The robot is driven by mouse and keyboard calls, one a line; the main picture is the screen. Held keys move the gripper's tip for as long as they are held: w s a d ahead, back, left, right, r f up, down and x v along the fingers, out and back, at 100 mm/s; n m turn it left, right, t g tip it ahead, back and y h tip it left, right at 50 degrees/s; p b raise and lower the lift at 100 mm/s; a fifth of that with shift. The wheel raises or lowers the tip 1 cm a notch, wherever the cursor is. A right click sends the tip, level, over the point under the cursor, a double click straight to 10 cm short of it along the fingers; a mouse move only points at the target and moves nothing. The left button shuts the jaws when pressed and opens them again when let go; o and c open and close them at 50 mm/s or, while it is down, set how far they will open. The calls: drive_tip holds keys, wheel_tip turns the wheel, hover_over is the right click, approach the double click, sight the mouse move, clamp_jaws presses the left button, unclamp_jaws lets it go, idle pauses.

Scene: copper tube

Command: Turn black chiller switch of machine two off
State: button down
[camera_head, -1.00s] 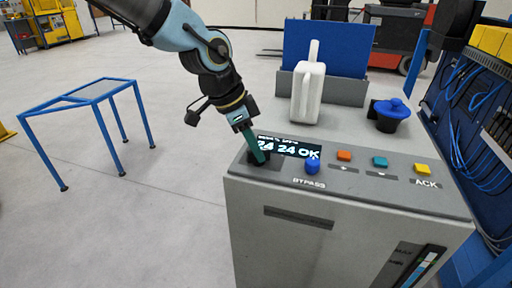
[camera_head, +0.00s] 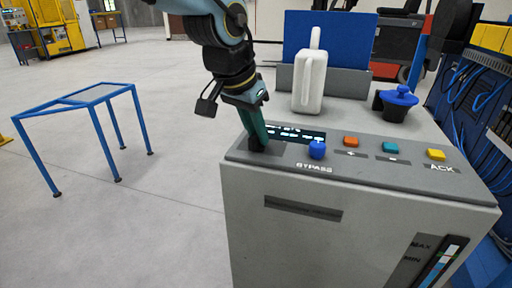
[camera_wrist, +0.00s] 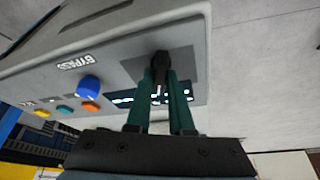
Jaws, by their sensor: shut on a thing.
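The black chiller switch (camera_wrist: 160,60) is a dark knob on a grey square at the panel's corner in the wrist view. My gripper (camera_wrist: 161,75) has its two green fingers on either side of the knob, shut on it. In the head view my gripper (camera_head: 259,144) points down at the left end of the machine's (camera_head: 290,235) top panel. There the fingers hide most of the switch, so its pointer direction cannot be read.
A blue BYPASS knob (camera_head: 317,149) and a small display (camera_head: 305,135) are close to my gripper. Orange (camera_head: 351,141), teal (camera_head: 391,147) and yellow (camera_head: 436,154) buttons lie to the right. A white jug (camera_head: 311,82) and blue-capped filler (camera_head: 398,103) stand behind.

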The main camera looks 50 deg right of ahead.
drive_tip(key=n+b, duration=0.1)
drive_tip(key=b, duration=0.1)
drive_tip(key=n+t+b, duration=0.1)
drive_tip(key=n+b, duration=0.1)
drive_tip(key=shift+s+f, duration=0.15)
drive_tip(key=shift+f, duration=0.05)
drive_tip(key=shift+r+n+t+b, duration=0.15)
drive_tip(key=shift+n+t+b, duration=0.25)
drive_tip(key=shift+n+b, duration=0.35)
drive_tip(key=c, duration=0.8)
unclamp_jaws()
drive_tip(key=shift+r, duration=0.15)
drive_tip(key=v, duration=1)
drive_tip(key=shift+r, duration=0.35)
